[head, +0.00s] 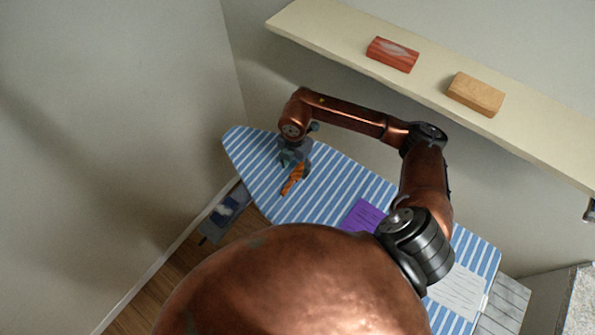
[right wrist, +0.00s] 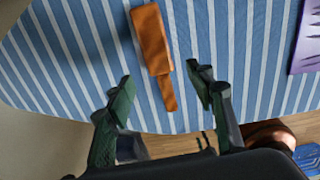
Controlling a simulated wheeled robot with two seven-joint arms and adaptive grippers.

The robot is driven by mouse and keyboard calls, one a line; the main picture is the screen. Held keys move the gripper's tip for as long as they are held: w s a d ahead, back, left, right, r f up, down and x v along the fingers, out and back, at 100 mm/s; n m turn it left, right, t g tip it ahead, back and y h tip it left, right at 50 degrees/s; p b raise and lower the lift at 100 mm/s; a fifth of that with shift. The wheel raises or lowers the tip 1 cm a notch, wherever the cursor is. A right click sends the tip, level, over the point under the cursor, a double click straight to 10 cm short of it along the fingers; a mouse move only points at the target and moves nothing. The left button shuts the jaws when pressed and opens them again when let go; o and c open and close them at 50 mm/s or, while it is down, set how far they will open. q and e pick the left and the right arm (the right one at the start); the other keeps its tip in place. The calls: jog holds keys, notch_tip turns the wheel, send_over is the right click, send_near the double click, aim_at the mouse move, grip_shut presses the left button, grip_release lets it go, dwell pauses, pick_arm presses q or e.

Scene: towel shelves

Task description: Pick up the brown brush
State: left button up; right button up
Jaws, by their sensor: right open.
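The brown brush (head: 292,180) is orange-brown and lies on the blue-and-white striped ironing board (head: 246,150), near its narrow left end. In the right wrist view, the brush (right wrist: 152,40) has a wide flat part at the top and a narrower handle pointing down. My right gripper (head: 294,158) is close above the brush and hides part of it in the head view. In the right wrist view, my right gripper (right wrist: 163,82) is open and empty, with its green fingers on either side of the handle, apart from it. My left gripper is not in view.
A purple item (head: 362,216) and a white sheet with lines (head: 458,290) lie farther right on the board. A cream shelf (head: 330,32) above holds a red block (head: 392,54) and a tan block (head: 475,93). Walls stand behind and to the left.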

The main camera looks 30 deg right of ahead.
aim_at(295, 176)
notch_tip(295, 176, down, 4)
jog(key=shift+a+r+p, duration=0.15)
jog(key=shift+p, duration=0.35)
jog(key=shift+f, duration=0.6)
jog(key=shift+c, duration=1.3)
jog(key=c, duration=0.5)
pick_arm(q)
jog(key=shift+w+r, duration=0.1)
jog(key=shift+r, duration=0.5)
pick_arm(e)
jog(key=c, duration=0.5)
